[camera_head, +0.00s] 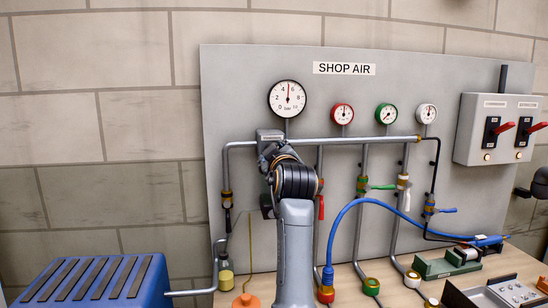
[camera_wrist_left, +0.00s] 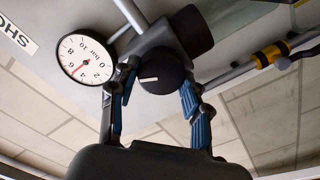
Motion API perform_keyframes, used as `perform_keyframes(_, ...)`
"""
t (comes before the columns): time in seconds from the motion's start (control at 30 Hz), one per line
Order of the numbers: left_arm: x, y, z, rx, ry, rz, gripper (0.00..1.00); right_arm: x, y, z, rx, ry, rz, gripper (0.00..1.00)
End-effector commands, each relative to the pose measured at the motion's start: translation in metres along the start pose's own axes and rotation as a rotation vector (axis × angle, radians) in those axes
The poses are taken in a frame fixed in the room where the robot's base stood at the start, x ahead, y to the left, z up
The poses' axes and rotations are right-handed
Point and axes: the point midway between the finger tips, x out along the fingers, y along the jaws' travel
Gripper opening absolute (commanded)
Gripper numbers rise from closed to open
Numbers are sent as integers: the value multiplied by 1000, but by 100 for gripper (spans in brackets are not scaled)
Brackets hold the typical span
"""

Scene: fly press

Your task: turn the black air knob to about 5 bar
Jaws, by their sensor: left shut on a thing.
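The black air knob (camera_wrist_left: 162,72) with a white mark on its face shows in the left wrist view. My left gripper (camera_wrist_left: 158,84) has one finger on each side of it and is shut on it. In the head view my left arm hides the knob, beneath the grey regulator block (camera_head: 269,135). The large white pressure gauge (camera_head: 287,99), marked in bar, hangs above. Its red needle points about straight up, between 4 and 6, near 5. The gauge also shows tilted in the wrist view (camera_wrist_left: 86,57). My right gripper is not in view.
Three small gauges, red (camera_head: 342,114), green (camera_head: 386,114) and white (camera_head: 426,113), sit right of the large one on the grey board. Pipes with valves run down below them. A blue hose (camera_head: 349,212) arcs across. A blue slotted box (camera_head: 96,281) stands at lower left.

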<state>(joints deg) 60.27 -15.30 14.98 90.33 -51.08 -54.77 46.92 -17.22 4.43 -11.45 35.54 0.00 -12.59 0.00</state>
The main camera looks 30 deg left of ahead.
Motion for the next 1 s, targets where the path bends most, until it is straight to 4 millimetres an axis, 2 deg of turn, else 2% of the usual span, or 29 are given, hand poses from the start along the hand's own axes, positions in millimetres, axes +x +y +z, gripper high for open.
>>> perform_keyframes(0.5,0,0,0,-19,-1,0,16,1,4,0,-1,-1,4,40)
perform_keyframes(0.53,0,0,0,-19,-1,0,52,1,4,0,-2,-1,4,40)
perform_keyframes(0.63,0,0,0,-19,-1,0,71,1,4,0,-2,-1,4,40)
perform_keyframes(1.0,0,3,-4,-20,1,1,71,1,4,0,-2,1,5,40)
